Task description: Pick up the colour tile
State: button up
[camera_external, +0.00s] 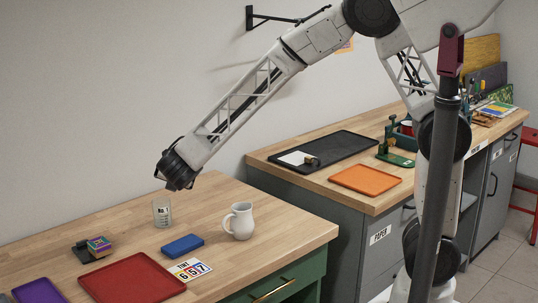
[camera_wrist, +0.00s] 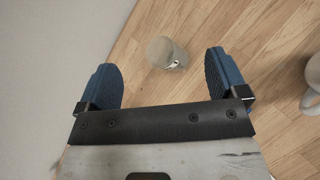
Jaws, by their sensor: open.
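A small block with coloured faces (camera_external: 99,244) sits by a black holder (camera_external: 84,254) at the left of the near wooden table. A white card with coloured squares and numbers (camera_external: 190,269) lies flat by the red tray. I cannot tell for certain which one is the colour tile; neither shows in the wrist view. My gripper (camera_external: 177,184) is above the back of the table, pointing down. In the wrist view its blue fingers (camera_wrist: 160,62) are wide apart with nothing held. A clear glass beaker (camera_wrist: 166,54) stands below, seen between them; it also shows in the external view (camera_external: 161,213).
A white jug (camera_external: 239,222) and a blue box (camera_external: 182,246) stand right of the beaker. A red tray (camera_external: 132,279) and a purple tray (camera_external: 39,291) lie in front. The wall is close behind. A higher counter (camera_external: 376,203) bounds the right.

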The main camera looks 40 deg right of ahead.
jog(key=a+f+n+t+y, duration=0.2)
jog(key=a+f+n, duration=0.3)
jog(key=a, duration=0.7)
jog(key=n+t+y, duration=0.1)
jog(key=n+y, duration=0.2)
jog(key=n, duration=0.3)
send_near(99, 243)
jog(key=x, duration=0.2)
jog(key=shift+w+d+f, duration=0.1)
jog(key=shift+w+f, duration=0.1)
jog(key=shift+w, duration=0.15)
jog(key=shift+x, duration=1.35)
jog(key=shift+w, duration=0.1)
jog(key=shift+x, duration=2.45)
jog(key=shift+c, duration=0.3)
jog(key=c, duration=1)
